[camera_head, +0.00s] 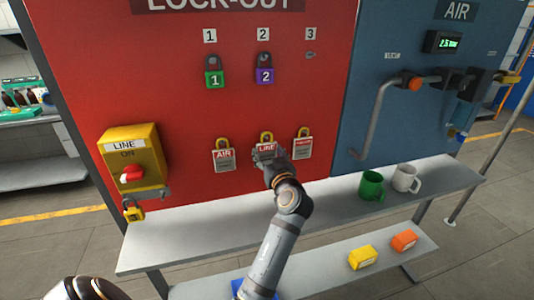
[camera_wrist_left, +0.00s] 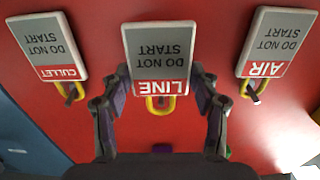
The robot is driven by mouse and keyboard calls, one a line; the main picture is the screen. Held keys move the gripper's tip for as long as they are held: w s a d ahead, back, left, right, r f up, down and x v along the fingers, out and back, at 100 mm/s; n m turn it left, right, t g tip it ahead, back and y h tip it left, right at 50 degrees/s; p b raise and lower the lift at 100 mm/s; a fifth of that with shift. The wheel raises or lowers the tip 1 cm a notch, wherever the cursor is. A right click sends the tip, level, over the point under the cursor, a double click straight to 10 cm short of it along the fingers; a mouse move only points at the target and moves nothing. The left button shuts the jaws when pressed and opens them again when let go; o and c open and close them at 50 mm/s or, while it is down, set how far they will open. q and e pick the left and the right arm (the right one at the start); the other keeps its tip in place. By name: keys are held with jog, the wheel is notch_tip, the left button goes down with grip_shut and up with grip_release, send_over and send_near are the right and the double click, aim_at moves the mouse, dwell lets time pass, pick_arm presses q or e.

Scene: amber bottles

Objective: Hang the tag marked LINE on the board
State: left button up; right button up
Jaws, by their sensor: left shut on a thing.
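The LINE tag (camera_head: 265,151), grey with a red band and a yellow loop, is in the middle of a row of three on the red board (camera_head: 300,95). My left gripper (camera_head: 273,160) is shut on it, and its fingers hide part of the tag. In the left wrist view the LINE tag (camera_wrist_left: 162,50) shows upside down, with a finger along each side edge. I cannot tell whether its loop is still around a peg. The AIR tag (camera_head: 224,155) hangs to its left and the CULLET tag (camera_head: 303,143) to its right. My right gripper is not in view.
A yellow LINE switch box (camera_head: 131,160) with a red knob and hanging padlock is at the left. Green (camera_head: 214,76) and purple (camera_head: 264,73) padlocks hang above. A grey shelf (camera_head: 200,231) below holds a green mug (camera_head: 371,186) and a white mug (camera_head: 406,179).

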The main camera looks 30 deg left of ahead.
aim_at(267, 152)
pick_arm(q)
jog(key=shift+f+b+v, duration=0.15)
jog(key=shift+b+v, duration=0.3)
jog(key=shift+v, duration=0.55)
jog(key=shift+f+b+v, duration=0.15)
jog(key=shift+b+v, duration=0.3)
jog(key=shift+v, duration=0.55)
jog(key=shift+s+d+r, duration=0.15)
jog(key=shift+s+d, duration=0.25)
jog(key=shift+w+a, duration=0.2)
jog(key=x, duration=0.1)
jog(key=p+x, duration=0.1)
jog(key=x, duration=0.1)
jog(key=p+x, duration=0.1)
jog(key=x, duration=0.1)
jog(key=shift+w+d+r, duration=0.1)
jog(key=shift+r, duration=0.2)
jog(key=shift+w+a+f, duration=0.2)
jog(key=shift+a, duration=0.25)
